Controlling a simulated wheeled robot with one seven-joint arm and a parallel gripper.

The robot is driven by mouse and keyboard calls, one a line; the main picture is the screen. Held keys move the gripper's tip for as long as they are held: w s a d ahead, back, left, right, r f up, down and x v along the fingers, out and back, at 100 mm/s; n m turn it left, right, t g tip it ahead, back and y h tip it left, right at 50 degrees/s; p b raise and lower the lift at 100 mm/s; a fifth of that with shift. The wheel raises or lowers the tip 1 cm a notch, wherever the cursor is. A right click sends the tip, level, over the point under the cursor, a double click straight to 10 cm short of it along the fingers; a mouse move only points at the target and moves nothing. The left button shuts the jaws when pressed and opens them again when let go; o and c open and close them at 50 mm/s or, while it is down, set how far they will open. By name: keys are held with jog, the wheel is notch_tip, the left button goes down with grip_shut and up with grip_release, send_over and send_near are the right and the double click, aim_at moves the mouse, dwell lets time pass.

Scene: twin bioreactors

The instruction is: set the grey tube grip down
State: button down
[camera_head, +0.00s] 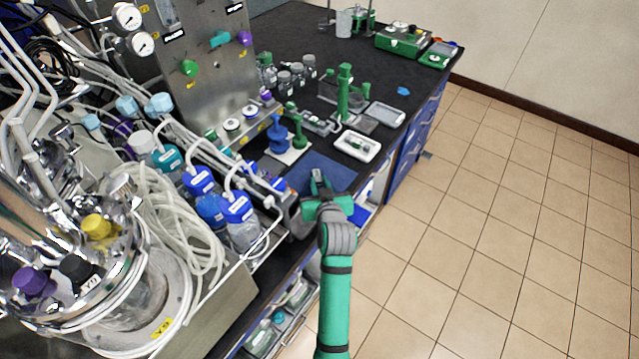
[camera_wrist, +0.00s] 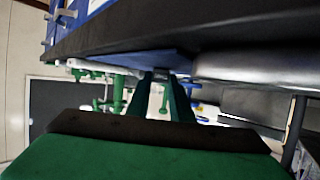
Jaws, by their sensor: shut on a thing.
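My gripper (camera_head: 318,178) is low over the blue mat (camera_head: 335,177) near the front edge of the bench. It is shut on the grey tube grip, which is small and mostly hidden by the fingers and wrist. In the wrist view, where the bench appears at the top, the two dark green fingers (camera_wrist: 164,82) reach to the blue mat (camera_wrist: 145,56). The grip cannot be made out between them. I cannot tell whether it touches the mat.
A white tray (camera_head: 373,149) with small items lies behind the mat. Blue (camera_head: 278,138) and green (camera_head: 299,138) holders stand at the mat's back left. Blue-capped bottles (camera_head: 236,212) and looped tubing crowd the left. Open tiled floor (camera_head: 490,200) lies right.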

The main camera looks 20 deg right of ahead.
jog(key=shift+f, duration=0.15)
jog(key=c, duration=1.6)
grip_release()
jog(key=shift+w, duration=0.1)
jog(key=shift+r, duration=0.2)
jog(key=v, duration=1.2)
jog(key=shift+f, duration=0.1)
